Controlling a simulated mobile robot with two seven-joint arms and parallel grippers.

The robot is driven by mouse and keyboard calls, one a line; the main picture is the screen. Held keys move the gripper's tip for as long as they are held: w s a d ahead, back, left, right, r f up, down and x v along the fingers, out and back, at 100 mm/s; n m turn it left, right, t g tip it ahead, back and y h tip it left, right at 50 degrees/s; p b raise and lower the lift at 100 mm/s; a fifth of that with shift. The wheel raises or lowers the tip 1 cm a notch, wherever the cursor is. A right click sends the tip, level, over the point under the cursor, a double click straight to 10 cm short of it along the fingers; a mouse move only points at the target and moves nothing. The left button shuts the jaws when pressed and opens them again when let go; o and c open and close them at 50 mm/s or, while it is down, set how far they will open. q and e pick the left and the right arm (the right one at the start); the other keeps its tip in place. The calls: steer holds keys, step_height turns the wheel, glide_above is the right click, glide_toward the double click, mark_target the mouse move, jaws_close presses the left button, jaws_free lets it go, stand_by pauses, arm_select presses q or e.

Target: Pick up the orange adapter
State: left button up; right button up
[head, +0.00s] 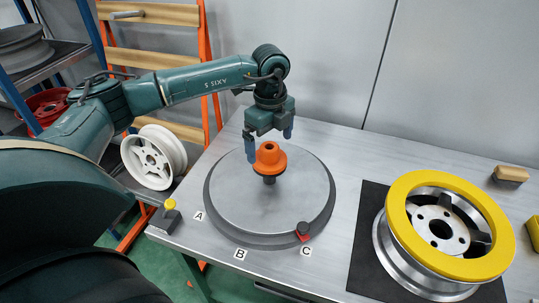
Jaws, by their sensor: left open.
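The orange adapter (272,164) is a flanged cone with a hole in its top. It sits upright on a dark spindle (269,180) at the middle of the round grey turntable (240,205). My left gripper (269,146) points down from above, open. One finger is just left of the adapter's upper part, the other is behind and to its right, higher in the picture. I see a gap on the right side; whether the left finger touches the adapter I cannot tell. My right gripper is not in view.
A wheel (393,262) with a yellow ring (414,186) lies on a black mat (367,215) at the right. A brush (510,174) is beyond it. A red-based dark knob (303,231) is near label C. A yellow-topped lever (168,212) stands at the table's left corner.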

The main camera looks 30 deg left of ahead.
mark_target(271, 153)
arm_select(q)
step_height(271, 153, down, 4)
steer(key=shift+w+f+p, duration=0.15)
steer(key=shift+f+p, duration=0.05)
steer(key=shift+p, duration=0.2)
steer(key=shift+c, duration=0.2)
steer(key=c, duration=1)
steer(key=shift+r, duration=0.1)
